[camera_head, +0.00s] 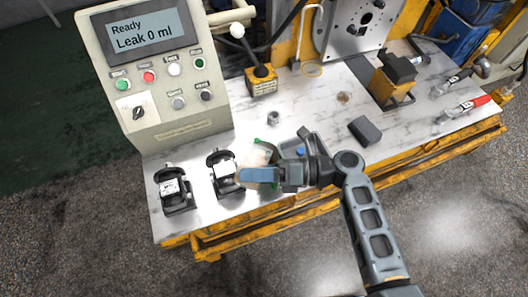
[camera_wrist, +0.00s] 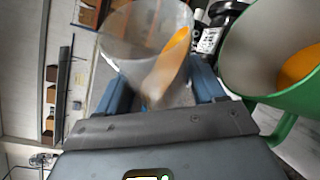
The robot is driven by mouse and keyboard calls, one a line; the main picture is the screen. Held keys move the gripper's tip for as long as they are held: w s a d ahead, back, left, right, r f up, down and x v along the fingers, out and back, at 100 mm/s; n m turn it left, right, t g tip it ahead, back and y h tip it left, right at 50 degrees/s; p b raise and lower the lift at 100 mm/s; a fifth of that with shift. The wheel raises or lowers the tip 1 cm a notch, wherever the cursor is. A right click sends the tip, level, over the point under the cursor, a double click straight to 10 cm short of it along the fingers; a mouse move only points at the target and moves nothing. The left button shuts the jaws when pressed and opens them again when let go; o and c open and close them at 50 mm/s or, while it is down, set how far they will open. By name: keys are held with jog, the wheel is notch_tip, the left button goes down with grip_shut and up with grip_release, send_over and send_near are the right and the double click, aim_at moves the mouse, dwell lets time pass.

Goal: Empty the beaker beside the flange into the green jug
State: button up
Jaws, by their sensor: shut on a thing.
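My gripper (camera_head: 264,174) is shut on a clear beaker (camera_wrist: 128,30) above the front of the bench, right of the two black motors. In the wrist view the beaker sits between the blue fingers. Orange liquid lies along its right wall, the side towards the jug, so it looks tilted. The green jug (camera_wrist: 289,124) is just right of the beaker in the wrist view, with orange liquid inside. In the head view the gripper mostly hides the jug; green parts show around it. I cannot tell if liquid is passing between them.
A control box (camera_head: 160,75) reading "Ready, Leak 0 ml" stands left. Two black motors (camera_head: 173,190) sit at the front left. A metal flange plate (camera_head: 345,38) stands at the back. A dark block (camera_head: 365,130) and a red-handled tool (camera_head: 468,108) lie right, with bare bench between.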

jog(key=shift+m, duration=0.4)
jog(key=shift+m+y, duration=0.4)
jog(key=shift+m, duration=0.1)
jog(key=shift+w+r+m, duration=0.1)
jog(key=shift+m, duration=0.4)
jog(key=shift+y, duration=0.3)
jog(key=shift+d+m, duration=0.1)
jog(key=shift+m, duration=0.4)
jog(key=shift+r, duration=0.1)
jog(key=shift+w, duration=0.1)
